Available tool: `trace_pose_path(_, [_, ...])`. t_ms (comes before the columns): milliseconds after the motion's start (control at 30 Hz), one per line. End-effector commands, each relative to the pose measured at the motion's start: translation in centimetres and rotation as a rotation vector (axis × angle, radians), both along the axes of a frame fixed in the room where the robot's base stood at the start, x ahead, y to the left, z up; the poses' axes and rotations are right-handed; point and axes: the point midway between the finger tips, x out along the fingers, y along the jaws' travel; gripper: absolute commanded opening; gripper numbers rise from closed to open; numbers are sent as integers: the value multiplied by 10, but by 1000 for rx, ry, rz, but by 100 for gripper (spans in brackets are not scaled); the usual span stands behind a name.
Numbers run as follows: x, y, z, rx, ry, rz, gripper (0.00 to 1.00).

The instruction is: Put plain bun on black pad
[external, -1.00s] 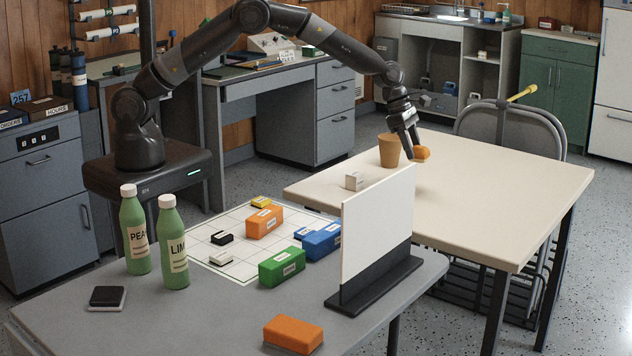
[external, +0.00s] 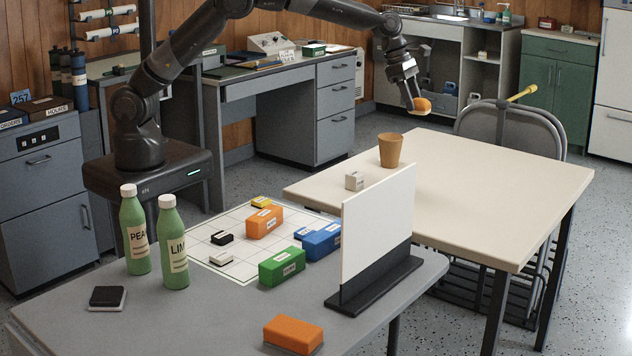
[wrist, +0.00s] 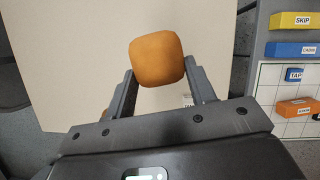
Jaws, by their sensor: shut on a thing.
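The plain bun (external: 422,104), a rounded orange-brown piece without a visible label, is held in my gripper (external: 412,103), raised above the cream table's far side. In the wrist view the bun (wrist: 157,58) sits between the two fingers (wrist: 160,92), which are shut on it. The black pad (external: 108,297), small, flat and dark with a pale edge, lies at the left front of the grey table (external: 190,325), well away from my gripper. Nothing lies on the pad.
A tan cup (external: 390,150) and a small white block (external: 354,181) stand on the cream table (external: 480,190). A white upright panel (external: 376,225), green bottles (external: 172,245), a gridded sheet (external: 240,270) with several labelled blocks and an orange block (external: 293,334) occupy the grey table.

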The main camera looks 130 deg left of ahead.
Motion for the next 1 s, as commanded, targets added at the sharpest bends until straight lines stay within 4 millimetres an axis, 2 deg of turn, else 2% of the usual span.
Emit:
trace_pose_path(33, [2, -2, 10, 2, -3, -4, 27])
trace_pose_path(267, [23, -50, 5, 0, -1, -116, 27])
trace_pose_path(467, [47, -114, 3, -1, -1, -262, 27])
trace_pose_path(567, [59, -159, 2, -1, -1, -366, 27])
trace_pose_path(733, [76, -251, 1, -1, -2, -574, 27])
trace_pose_path(867, [80, -322, 0, -2, -2, -738, 27])
trace_pose_path(1000, [75, -400, 0, -1, -2, -918, 27])
